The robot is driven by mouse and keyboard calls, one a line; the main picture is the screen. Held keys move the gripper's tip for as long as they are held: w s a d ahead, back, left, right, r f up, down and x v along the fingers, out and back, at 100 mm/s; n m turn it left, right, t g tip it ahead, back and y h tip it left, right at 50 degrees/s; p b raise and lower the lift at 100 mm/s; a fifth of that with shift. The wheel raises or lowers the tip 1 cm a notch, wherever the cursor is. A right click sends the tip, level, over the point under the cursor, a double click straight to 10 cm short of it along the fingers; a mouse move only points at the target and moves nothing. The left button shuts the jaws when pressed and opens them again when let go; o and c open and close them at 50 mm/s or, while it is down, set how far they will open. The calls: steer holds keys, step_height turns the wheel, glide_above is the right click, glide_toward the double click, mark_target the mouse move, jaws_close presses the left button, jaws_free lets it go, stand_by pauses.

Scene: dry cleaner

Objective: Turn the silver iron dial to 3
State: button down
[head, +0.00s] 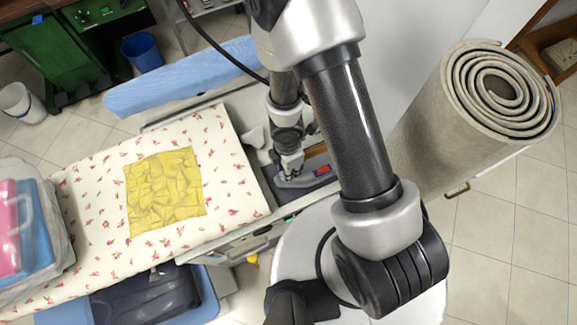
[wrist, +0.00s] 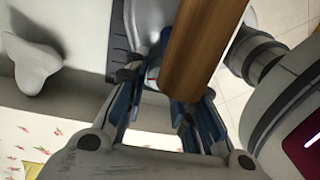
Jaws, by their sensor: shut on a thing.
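The silver iron (head: 300,181) lies on the rest at the right end of the ironing board, with a small red patch on its right side. My gripper (head: 290,168) is down at the iron from above. In the wrist view, the grey body of the iron (wrist: 148,22) shows at the top, and a brown bar-shaped handle (wrist: 197,45) runs between me and it. The fingers of my gripper (wrist: 160,88) are shut on the dial beside this handle. The dial is mostly hidden by the fingers and handle, so its setting cannot be read.
The flowered ironing board (head: 85,205) bears a crumpled yellow cloth (head: 165,192). A white knobbed piece (wrist: 38,65) stands left of my gripper. A rolled grey carpet (head: 440,130) stands at the right. Folded pink and blue items (head: 20,235) lie at the left.

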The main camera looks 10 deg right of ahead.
steer(key=shift+m, duration=1.4)
steer(key=c, duration=1.3)
jaws_free()
